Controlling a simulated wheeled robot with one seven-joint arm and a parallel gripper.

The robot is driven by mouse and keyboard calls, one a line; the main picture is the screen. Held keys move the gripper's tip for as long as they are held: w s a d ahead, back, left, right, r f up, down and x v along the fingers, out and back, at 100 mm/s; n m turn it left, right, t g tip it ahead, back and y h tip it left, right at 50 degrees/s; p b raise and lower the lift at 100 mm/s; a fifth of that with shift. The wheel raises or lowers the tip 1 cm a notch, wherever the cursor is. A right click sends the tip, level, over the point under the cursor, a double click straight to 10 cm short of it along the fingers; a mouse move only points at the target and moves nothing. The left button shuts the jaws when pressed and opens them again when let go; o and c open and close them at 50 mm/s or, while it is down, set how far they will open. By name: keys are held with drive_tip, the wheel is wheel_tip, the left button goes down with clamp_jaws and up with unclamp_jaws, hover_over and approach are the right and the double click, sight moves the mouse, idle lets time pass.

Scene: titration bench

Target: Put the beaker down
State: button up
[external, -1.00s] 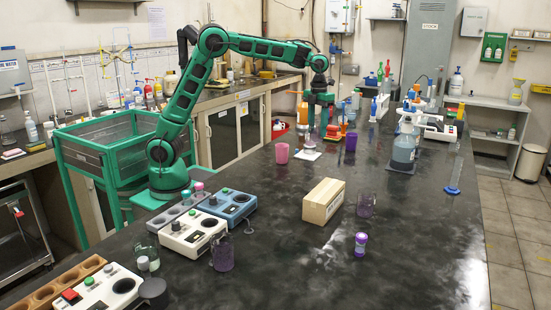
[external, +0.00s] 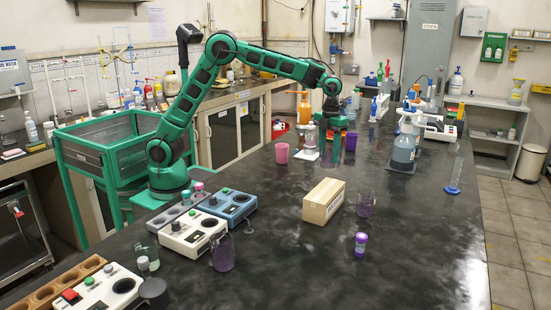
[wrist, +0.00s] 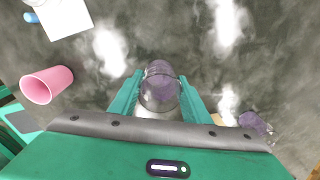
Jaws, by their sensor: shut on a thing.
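In the wrist view a clear glass beaker (wrist: 160,90) with a faint purple tint sits between the two green fingers of my gripper (wrist: 159,98), which is shut on it. The beaker looks about upright over the dark bench (wrist: 115,70). In the external view my gripper (external: 332,124) points down over the far part of the bench. There the held beaker is small and mostly hidden by the gripper, and I cannot tell whether its base touches the bench.
A pink cup (external: 282,152) stands left of my gripper, and a purple cup (external: 351,141) is close on its right. A white pad (external: 307,155) lies nearby. A wooden block (external: 323,201) and another beaker (external: 366,204) stand nearer the camera.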

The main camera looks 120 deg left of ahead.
sight(328, 163)
drive_tip(key=shift+w+d+f, duration=0.1)
drive_tip(key=shift+d+f, duration=0.05)
drive_tip(key=shift+f, duration=1.95)
drive_tip(key=o, duration=1.1)
drive_tip(key=shift+f, duration=0.1)
drive_tip(key=shift+c, duration=0.2)
wheel_tip(328, 163, up, 12)
